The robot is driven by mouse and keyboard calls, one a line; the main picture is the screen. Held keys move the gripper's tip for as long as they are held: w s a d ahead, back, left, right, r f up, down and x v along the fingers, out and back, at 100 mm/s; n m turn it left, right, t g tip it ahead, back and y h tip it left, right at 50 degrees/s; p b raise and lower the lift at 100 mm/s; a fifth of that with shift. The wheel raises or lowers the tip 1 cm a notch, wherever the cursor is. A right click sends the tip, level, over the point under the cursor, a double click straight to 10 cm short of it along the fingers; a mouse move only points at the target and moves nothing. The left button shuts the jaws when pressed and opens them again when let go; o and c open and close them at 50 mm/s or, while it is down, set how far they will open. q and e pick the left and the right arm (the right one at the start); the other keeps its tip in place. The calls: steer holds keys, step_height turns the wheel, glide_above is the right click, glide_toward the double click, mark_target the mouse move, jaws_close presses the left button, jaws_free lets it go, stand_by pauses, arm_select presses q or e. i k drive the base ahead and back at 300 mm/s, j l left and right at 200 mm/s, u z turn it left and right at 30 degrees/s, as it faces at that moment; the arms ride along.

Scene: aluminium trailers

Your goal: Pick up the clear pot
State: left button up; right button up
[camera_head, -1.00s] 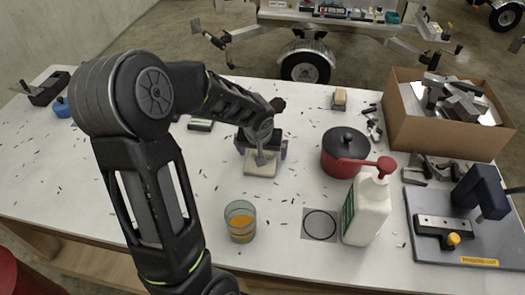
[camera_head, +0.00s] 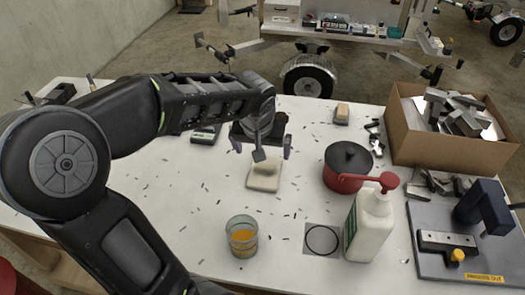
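The clear pot (camera_head: 242,237) is a see-through round vessel with orange contents in its lower part. It stands upright on the white table near the front edge, left of a black ring on a grey square. My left gripper (camera_head: 261,147) is farther back over the table, well apart from the clear pot. Its purple-tipped fingers are spread wide, and I see nothing held between them. My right gripper is not in view.
A pale block (camera_head: 264,175) lies between my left gripper and the clear pot. A red pot with a black lid (camera_head: 347,167), a white pump bottle (camera_head: 369,222) and a cardboard box of metal parts (camera_head: 440,146) stand to the right. The table left of the clear pot is mostly free.

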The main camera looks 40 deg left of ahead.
mark_target(242, 231)
steer(key=k+l, duration=0.7)
steer(key=k, duration=0.2)
